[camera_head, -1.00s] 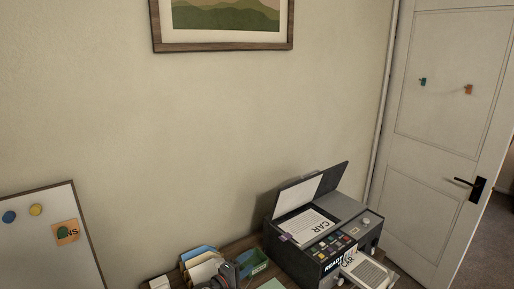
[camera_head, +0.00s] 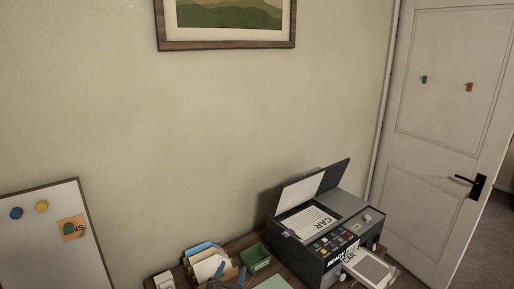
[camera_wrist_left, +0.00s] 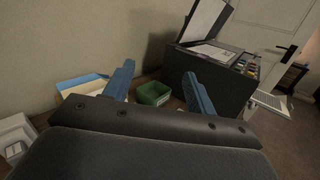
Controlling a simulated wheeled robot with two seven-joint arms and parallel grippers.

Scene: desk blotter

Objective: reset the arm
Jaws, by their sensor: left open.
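My left gripper (camera_wrist_left: 158,90) is open in the left wrist view, its two blue fingers apart with nothing between them. In the head view only the tips of the left gripper (camera_head: 228,284) show at the bottom edge, in front of the paper holder. The left wrist view looks past the fingers at the desk and the printer. My right gripper is in neither view.
A dark printer (camera_head: 322,238) with its lid raised and a sheet reading CAR stands on the desk. A green box (camera_head: 256,258) and a paper holder (camera_head: 208,262) are left of it. A whiteboard (camera_head: 40,240) is at left, a door (camera_head: 440,120) at right.

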